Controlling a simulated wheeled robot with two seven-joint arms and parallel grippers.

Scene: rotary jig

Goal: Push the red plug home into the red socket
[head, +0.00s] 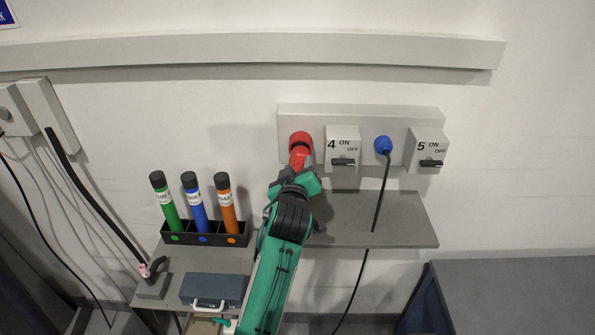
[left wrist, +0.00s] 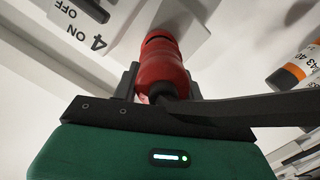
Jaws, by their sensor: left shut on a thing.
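The red socket (head: 300,140) sits at the left end of the grey wall panel in the head view. My left gripper (head: 298,172) is just below it, shut on the red plug (head: 299,160). In the left wrist view the plug (left wrist: 164,70) stands between my fingers and points up at the red socket (left wrist: 165,14). Plug and socket are in line and look in contact at the plug's front end. A dark band shows at the plug's front. How deep the plug sits is hard to tell. My right gripper is not in view.
Switch box 4 (head: 342,148) is close to the right of the socket. A blue plug (head: 383,145) with a black cable and switch box 5 (head: 429,149) are farther right. A grey shelf (head: 400,222) lies below. A rack (head: 176,239) of coloured tubes stands left of my arm.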

